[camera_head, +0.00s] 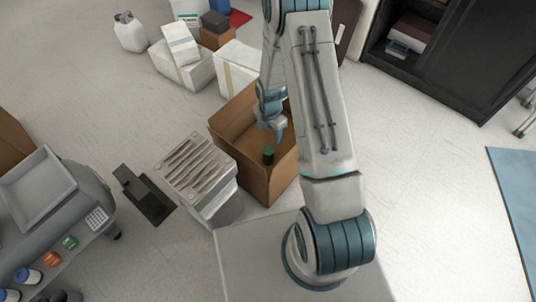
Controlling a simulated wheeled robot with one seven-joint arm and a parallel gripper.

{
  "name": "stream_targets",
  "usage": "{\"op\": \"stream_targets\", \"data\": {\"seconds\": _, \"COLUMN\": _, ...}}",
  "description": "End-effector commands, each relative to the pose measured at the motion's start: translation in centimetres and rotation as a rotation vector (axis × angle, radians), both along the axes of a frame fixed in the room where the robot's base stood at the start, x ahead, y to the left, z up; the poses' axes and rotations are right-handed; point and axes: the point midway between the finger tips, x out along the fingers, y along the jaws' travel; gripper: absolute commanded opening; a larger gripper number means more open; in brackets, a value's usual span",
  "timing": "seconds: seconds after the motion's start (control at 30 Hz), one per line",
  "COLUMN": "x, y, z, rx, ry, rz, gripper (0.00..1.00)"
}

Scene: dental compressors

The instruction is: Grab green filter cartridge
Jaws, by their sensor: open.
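A small dark green cylinder, which looks like a green filter cartridge (268,154), is in the open cardboard box (262,178), near the box's front wall. A second green cartridge (69,242) sits on the compressor's shelf at the lower left, beside an orange one (51,258) and a blue and white one (27,275). My gripper (279,134) points down over the cardboard box, just above and right of the dark green cylinder. It is open and looks empty. My arm hides the box's right part and some of the gripper.
A grey ribbed unit (197,170) stands against the box's left side. A compressor (58,200) stands at the left. White boxes (183,65) and a white jug (130,32) are behind. A black cabinet (455,45) stands at the back right.

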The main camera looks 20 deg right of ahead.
Motion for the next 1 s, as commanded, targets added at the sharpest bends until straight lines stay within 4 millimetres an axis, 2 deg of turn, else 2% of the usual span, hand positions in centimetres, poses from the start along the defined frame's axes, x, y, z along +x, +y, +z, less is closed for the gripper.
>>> {"op": "stream_targets", "data": {"seconds": 0.13, "x": 0.0, "y": 0.1, "z": -2.0, "rx": 0.003, "ry": 0.004, "rz": 0.079, "gripper": 0.66}}
{"op": "stream_targets", "data": {"seconds": 0.5, "x": 0.0, "y": 0.1, "z": -8.8, "rx": 0.003, "ry": 0.006, "rz": 0.092, "gripper": 0.66}}
{"op": "stream_targets", "data": {"seconds": 0.77, "x": 0.0, "y": 0.1, "z": -10.8, "rx": 0.003, "ry": 0.005, "rz": 0.090, "gripper": 0.66}}
{"op": "stream_targets", "data": {"seconds": 1.0, "x": 0.1, "y": 0.6, "z": -14.1, "rx": 0.003, "ry": 0.005, "rz": 0.090, "gripper": 0.66}}
